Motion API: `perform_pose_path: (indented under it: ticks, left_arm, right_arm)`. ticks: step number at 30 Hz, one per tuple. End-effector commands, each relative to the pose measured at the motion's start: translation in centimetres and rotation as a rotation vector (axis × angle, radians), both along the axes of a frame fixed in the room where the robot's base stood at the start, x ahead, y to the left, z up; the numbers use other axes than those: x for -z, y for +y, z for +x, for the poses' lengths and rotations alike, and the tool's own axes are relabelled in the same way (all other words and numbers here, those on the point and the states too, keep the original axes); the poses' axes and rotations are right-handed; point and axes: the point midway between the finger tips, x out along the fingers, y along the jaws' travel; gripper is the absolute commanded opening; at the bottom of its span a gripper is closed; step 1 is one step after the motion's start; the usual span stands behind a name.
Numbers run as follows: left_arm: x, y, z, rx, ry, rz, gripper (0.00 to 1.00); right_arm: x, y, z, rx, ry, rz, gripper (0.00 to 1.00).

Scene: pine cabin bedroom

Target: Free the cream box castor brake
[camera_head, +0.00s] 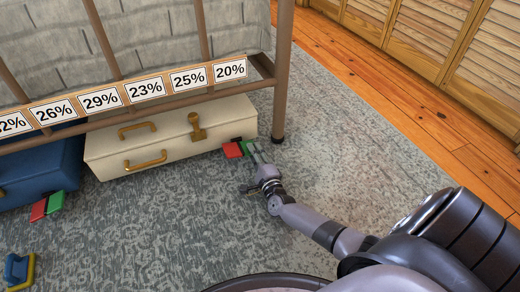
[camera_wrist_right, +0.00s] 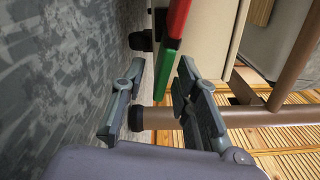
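The cream box (camera_head: 160,140) lies under the bed, with brass handles and a brass latch on it. Its castor brake (camera_head: 233,150), a pedal with a red and a green half, sticks out at the box's right end. My right gripper (camera_head: 255,147) is at the green half. In the right wrist view, the gripper (camera_wrist_right: 161,70) is open, and the brake's green end (camera_wrist_right: 165,70) reaches between its fingertips. I cannot tell whether a finger touches it. The cream box (camera_wrist_right: 205,40) and a black castor (camera_wrist_right: 140,40) show beyond. My left gripper is not in view.
A brown bed post (camera_head: 279,110) stands just right of the gripper. A rail (camera_head: 110,122) with percentage labels crosses above the boxes. A blue box (camera_head: 40,170) with its own red-green brake (camera_head: 47,206) is at left. A blue-yellow object (camera_head: 19,270) lies on the rug.

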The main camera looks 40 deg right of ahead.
Motion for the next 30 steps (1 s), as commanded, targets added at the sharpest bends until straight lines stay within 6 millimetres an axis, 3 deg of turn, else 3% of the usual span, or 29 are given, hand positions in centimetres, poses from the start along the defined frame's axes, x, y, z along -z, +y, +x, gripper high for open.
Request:
perform_pose_path:
  ticks: [9,15,20,30]
  left_arm:
    - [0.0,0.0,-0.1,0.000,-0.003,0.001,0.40]
    - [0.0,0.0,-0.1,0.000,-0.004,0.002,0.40]
    - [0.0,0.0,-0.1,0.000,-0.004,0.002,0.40]
    - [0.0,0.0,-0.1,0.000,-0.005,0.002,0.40]
  right_arm:
    - [0.1,1.5,-6.6,0.001,0.003,0.002,0.28]
    - [0.1,2.3,-9.6,0.000,0.003,0.003,0.28]
    - [0.0,2.5,-10.5,0.001,0.000,0.001,0.28]
    - [0.0,2.5,-10.6,0.001,0.000,0.001,0.28]
